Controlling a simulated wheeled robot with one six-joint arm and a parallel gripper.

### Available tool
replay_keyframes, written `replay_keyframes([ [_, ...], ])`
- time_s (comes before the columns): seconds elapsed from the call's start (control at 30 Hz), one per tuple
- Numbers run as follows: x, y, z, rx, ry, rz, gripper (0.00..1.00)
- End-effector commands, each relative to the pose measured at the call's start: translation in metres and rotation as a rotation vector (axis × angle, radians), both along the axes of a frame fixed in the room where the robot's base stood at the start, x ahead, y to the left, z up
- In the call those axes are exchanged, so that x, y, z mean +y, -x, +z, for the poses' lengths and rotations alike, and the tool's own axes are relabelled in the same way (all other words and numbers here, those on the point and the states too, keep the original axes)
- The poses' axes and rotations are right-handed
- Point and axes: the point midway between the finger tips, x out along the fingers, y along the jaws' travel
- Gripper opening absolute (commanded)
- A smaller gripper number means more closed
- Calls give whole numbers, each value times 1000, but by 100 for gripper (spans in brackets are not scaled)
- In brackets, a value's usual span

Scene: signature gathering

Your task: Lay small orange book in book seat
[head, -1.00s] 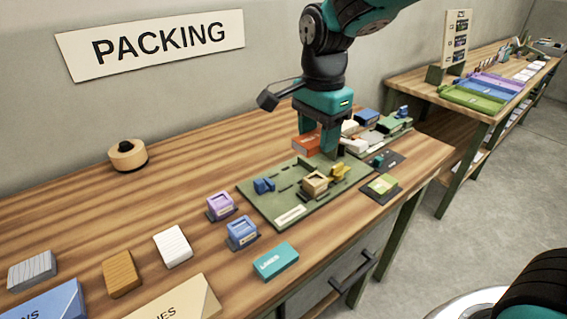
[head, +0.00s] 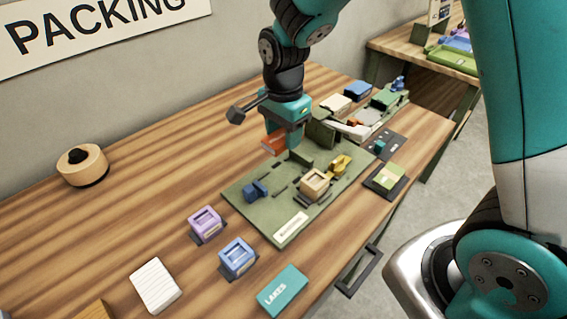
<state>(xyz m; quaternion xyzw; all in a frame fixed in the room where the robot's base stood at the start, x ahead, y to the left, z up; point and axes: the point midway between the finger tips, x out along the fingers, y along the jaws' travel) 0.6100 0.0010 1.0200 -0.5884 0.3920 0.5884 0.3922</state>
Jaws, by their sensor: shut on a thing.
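The small orange book (head: 273,144) is held in my gripper (head: 284,146), which is shut on it. The arm hides part of the book. My gripper is over the back edge of a green board (head: 260,217) on the wooden table. The board carries a blue piece (head: 256,191), a tan open box (head: 314,184), a yellow piece (head: 340,164) and low dark raised strips. I cannot tell which part of the board is the book seat. Whether the book touches anything below is unclear.
A white block (head: 156,284) lies at front left. More pieces crowd the back right.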

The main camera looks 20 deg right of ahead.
Motion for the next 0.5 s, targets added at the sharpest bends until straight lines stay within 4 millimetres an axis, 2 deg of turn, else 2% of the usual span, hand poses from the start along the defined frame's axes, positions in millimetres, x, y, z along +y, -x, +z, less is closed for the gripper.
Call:
replay_keyframes([
  [0.03,-1,2,-14,8,2,-1,24],
  [0.1,-1,1,-31,6,1,-1,24],
  [0.2,-1,1,-49,4,1,-2,24],
  [0.37,-1,0,-63,1,0,-3,24],
  [0.5,-2,1,-83,5,1,-3,24],
])
